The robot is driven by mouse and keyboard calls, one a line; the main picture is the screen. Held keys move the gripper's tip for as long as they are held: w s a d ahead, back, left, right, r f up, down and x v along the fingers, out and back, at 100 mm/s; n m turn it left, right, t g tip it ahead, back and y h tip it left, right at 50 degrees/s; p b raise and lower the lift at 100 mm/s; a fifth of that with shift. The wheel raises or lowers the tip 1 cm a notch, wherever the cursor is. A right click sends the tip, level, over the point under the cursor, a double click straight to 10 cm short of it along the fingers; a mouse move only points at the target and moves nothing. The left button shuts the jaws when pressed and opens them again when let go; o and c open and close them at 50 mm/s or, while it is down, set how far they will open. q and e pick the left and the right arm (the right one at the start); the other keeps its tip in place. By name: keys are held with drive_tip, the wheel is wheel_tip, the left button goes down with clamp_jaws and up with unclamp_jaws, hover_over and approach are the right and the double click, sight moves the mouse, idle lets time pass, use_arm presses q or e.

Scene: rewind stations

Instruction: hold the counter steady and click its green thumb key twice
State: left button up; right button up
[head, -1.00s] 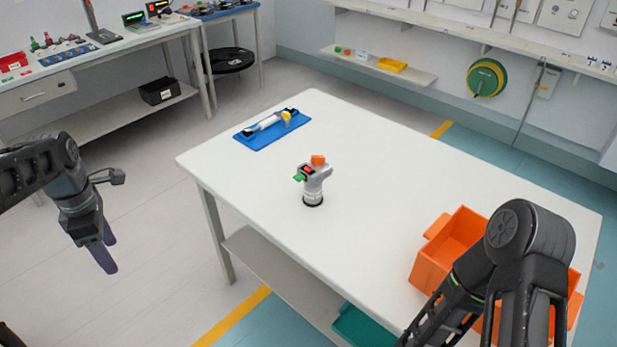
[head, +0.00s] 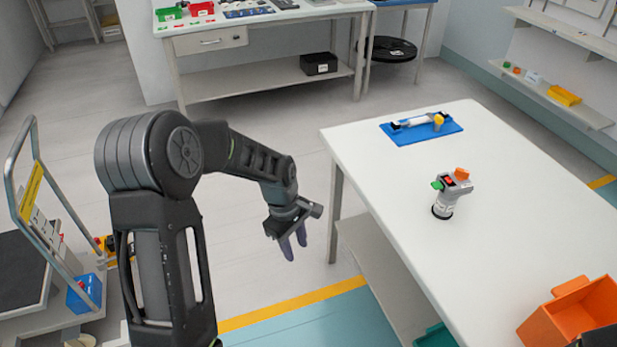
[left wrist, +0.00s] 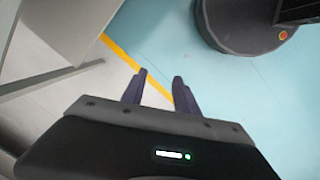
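The counter (head: 454,194) is a small grey-white device standing upright on the white table. It has a green key (head: 437,185) on its left side, a red display on top and an orange knob (head: 462,173) at its upper right. My left gripper (head: 293,248) hangs over the floor, left of the table and well apart from the counter. In the left wrist view its two fingers (left wrist: 157,88) are spread with nothing between them. My right gripper is not in view.
The white table (head: 520,235) also holds a blue tray (head: 421,134) with a white tool, and an orange bin (head: 577,318) at the front right. A cart (head: 50,250) stands at the left. A workbench (head: 262,28) stands behind.

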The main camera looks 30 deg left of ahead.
use_arm(q)
drive_tip(key=s+d+f+m+h, duration=0.1)
drive_tip(key=s+d+f+m, duration=0.45)
drive_tip(key=d+f, duration=0.55)
drive_tip(key=s+d+f+m, duration=0.3)
drive_tip(key=s+d+m, duration=0.1)
drive_tip(key=s+d, duration=0.2)
drive_tip(key=s+d+f+m+h, duration=0.1)
drive_tip(key=s+d+f+m, duration=0.3)
drive_tip(key=s+d, duration=0.2)
drive_tip(key=shift+s+f+h, duration=0.15)
drive_tip(key=shift+s+h, duration=0.15)
drive_tip(key=shift+s, duration=0.75)
drive_tip(key=shift+m, duration=0.25)
